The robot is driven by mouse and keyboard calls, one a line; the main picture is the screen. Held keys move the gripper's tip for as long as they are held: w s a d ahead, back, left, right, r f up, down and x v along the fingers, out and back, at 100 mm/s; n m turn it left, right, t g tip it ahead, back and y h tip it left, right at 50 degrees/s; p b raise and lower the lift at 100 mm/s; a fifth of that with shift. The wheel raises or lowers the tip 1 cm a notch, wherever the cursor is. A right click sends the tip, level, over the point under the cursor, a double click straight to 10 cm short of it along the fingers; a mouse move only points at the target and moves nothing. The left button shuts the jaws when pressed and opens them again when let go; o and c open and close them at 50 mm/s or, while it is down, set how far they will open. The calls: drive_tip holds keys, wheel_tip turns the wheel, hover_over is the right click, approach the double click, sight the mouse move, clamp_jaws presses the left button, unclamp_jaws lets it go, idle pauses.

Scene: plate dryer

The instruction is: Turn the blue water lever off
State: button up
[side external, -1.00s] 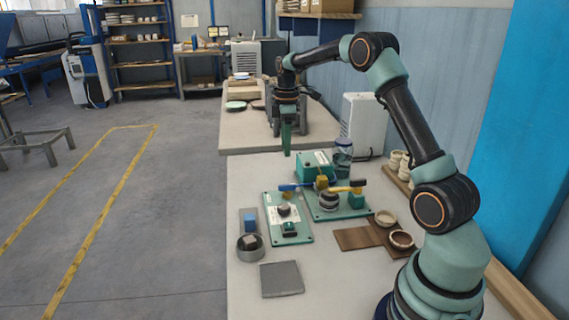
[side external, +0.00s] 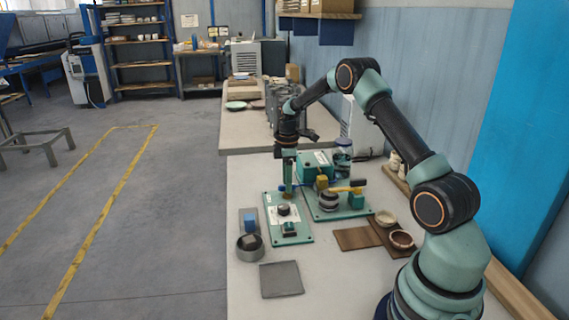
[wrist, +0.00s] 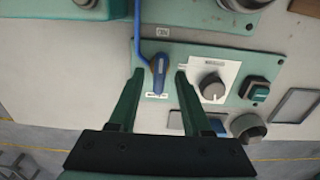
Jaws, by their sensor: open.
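The blue water lever (wrist: 158,66) is on the green panel (wrist: 222,60), with a thin blue bar running up from it in the wrist view. My gripper (wrist: 159,80) is open, with one green fingertip on each side of the lever's blue end. I cannot tell whether either finger touches it. In the side external view my gripper (side external: 288,172) points down at the far left of the panel (side external: 295,232) and hides part of the lever. A white label lies just below the lever in the wrist view.
A grey pot (side external: 250,247) and grey plate (side external: 281,279) lie nearer on the table.

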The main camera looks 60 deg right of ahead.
drive_tip(key=shift+f, duration=0.15)
drive_tip(key=shift+c, duration=0.3)
clamp_jaws()
